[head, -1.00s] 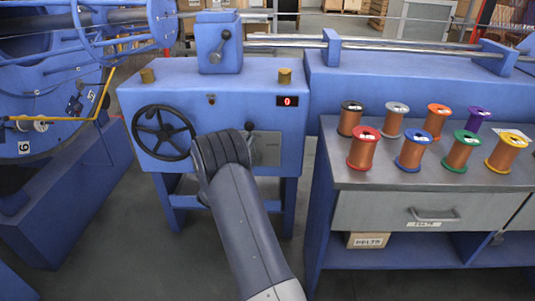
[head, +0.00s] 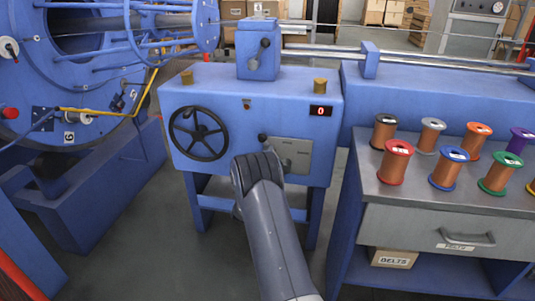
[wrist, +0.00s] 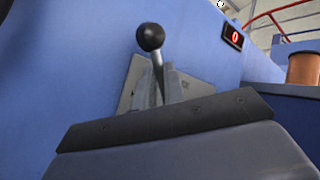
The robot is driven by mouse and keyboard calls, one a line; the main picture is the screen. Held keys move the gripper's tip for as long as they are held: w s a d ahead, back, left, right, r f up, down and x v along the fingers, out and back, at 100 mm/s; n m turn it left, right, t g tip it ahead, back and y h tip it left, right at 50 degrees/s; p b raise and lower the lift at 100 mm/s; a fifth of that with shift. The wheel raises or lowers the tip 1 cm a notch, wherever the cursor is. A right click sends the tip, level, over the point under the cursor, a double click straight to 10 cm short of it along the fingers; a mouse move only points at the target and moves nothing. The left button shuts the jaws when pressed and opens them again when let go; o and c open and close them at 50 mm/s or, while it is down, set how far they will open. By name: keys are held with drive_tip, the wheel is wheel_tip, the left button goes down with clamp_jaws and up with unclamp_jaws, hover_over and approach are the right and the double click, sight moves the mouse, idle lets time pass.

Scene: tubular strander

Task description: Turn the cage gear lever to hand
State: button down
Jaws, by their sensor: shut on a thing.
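The cage gear lever, a short stem with a black ball knob (wrist: 150,37), stands out from a grey metal plate (wrist: 130,85) on the blue machine front. In the head view its knob (head: 263,138) shows just above my wrist, at the plate's left side. In the wrist view my gripper (wrist: 163,85) has its grey fingers closed around the stem, below the knob. In the wrist view the knob leans a little left. My wrist hides the fingers in the head view, and the fingers hide the lower stem.
A black handwheel (head: 199,133) is left of the plate. A red display (head: 320,111) reads 0. Another lever (head: 265,43) is on the top block. A bench (head: 375,190) with several wire spools stands close on the right. Grey floor shows at lower left.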

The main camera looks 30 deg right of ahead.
drive_tip(key=shift+a+f, duration=0.1)
drive_tip(key=shift+f, duration=0.05)
drive_tip(key=c, duration=1.5)
unclamp_jaws()
drive_tip(key=p+v, duration=0.2)
drive_tip(key=v, duration=0.8)
drive_tip(key=shift+s+a+f, duration=0.15)
drive_tip(key=shift+a+f, duration=0.05)
drive_tip(key=shift+a, duration=0.1)
drive_tip(key=b+x, duration=0.1)
drive_tip(key=x, duration=1)
drive_tip(key=shift+m+g+b, duration=0.4)
drive_tip(key=shift+s+d+r, duration=0.1)
drive_tip(key=shift+s, duration=0.05)
